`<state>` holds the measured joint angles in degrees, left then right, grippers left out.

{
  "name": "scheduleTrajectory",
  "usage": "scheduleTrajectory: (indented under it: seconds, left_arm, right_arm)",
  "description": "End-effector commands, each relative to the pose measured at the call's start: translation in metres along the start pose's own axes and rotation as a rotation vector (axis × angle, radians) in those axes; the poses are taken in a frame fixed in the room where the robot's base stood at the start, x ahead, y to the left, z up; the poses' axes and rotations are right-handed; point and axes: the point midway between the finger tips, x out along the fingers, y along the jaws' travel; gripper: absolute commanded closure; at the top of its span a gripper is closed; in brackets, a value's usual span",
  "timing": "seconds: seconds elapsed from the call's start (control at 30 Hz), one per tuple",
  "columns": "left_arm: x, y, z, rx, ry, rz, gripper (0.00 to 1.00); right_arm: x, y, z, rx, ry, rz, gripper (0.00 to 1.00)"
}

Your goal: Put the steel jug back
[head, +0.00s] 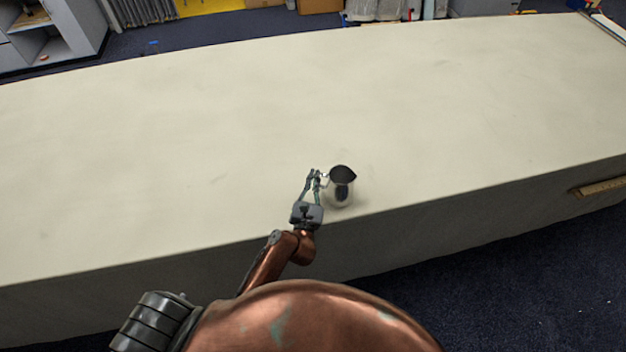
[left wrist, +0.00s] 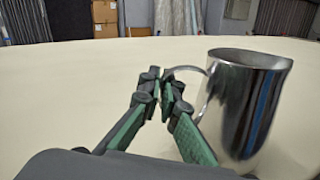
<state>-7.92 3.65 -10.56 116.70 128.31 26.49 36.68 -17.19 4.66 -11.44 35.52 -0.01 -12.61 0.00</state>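The steel jug (head: 341,190) is a shiny, open-topped metal pitcher near the front edge of the cloth table, roughly upright. I cannot tell whether its base touches the cloth. Its handle points left, toward my left gripper (head: 315,173). In the left wrist view the jug (left wrist: 243,105) fills the right side, and its handle reaches the fingertips of the left gripper (left wrist: 160,82). The fingers are nearly together, with the handle's outer part between their tips. My right gripper is in neither view.
The long pale cloth table (head: 180,130) is otherwise bare around the jug, with wide free room left, right and behind. Its front edge is close to the jug. A wooden strip (head: 600,187) shows at the table's front on the right. Shelves and boxes stand beyond the table.

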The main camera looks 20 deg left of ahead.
Motion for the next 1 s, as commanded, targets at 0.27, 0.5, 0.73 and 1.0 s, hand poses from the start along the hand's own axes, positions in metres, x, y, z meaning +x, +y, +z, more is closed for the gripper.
scheduleTrajectory:
  seconds: [0.27, 0.5, 0.73, 1.0]
  left_arm:
    - [0.0001, -0.0026, -0.0106, 0.0, -0.003, 0.001, 1.0]
    - [-0.0001, -0.0035, -0.0139, 0.0, -0.003, 0.001, 1.0]
    - [-0.0003, -0.0033, -0.0144, 0.001, -0.001, 0.001, 0.83]
    - [-0.0003, -0.0034, -0.0143, 0.001, -0.001, 0.001, 0.78]
  right_arm:
    - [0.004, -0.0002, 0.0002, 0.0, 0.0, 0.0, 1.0]
    - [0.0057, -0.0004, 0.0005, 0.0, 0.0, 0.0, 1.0]
    - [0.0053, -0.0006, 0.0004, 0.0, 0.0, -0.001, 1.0]
    - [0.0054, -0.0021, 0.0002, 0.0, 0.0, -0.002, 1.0]
